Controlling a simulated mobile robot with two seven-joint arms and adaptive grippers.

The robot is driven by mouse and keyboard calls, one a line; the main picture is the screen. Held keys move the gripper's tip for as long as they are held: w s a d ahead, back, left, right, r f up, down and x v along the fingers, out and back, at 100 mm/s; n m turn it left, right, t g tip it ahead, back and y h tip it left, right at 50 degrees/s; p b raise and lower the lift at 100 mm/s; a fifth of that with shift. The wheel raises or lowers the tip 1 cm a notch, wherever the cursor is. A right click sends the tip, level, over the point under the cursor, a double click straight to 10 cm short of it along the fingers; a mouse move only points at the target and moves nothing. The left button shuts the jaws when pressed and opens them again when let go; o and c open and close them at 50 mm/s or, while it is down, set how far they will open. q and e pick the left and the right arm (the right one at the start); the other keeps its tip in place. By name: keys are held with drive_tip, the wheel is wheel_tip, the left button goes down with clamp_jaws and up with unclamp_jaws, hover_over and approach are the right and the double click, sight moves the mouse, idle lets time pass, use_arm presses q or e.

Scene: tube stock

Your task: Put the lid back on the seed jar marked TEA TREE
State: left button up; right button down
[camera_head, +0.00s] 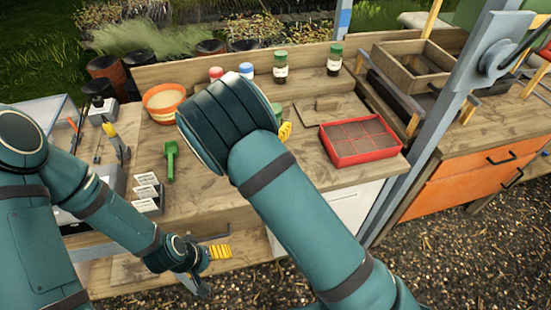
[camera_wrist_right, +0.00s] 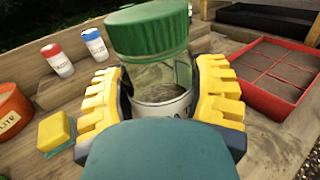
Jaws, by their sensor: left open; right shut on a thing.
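A glass jar with a green lid (camera_wrist_right: 150,32) stands between the yellow fingers of my right gripper (camera_wrist_right: 160,88) in the right wrist view. The gripper is shut on the jar's glass body. In the head view my right arm hides most of this jar. Two other green-lidded jars, one left (camera_head: 280,68) and one right (camera_head: 334,60), stand at the back; their labels are unreadable. My left gripper (camera_head: 217,252) is open and empty, low at the bench's front edge.
A red tray of soil (camera_head: 358,155) lies right of the held jar. Red-lidded (camera_wrist_right: 58,61) and blue-lidded (camera_wrist_right: 95,44) jars stand behind left. An orange pot (camera_head: 163,116), a green scoop (camera_head: 171,176) and a yellow sponge (camera_wrist_right: 55,130) are left. Bare wood lies right of the scoop.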

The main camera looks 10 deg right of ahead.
drive_tip(key=shift+w+d+r+m+g+h, duration=0.4)
drive_tip(key=shift+w+d+r+m+h, duration=0.1)
drive_tip(key=shift+w+d+h, duration=0.15)
drive_tip(key=shift+f+b, duration=0.35)
drive_tip(key=shift+f, duration=2.75)
drive_tip(key=shift+f, duration=0.1)
drive_tip(key=shift+f, duration=1.85)
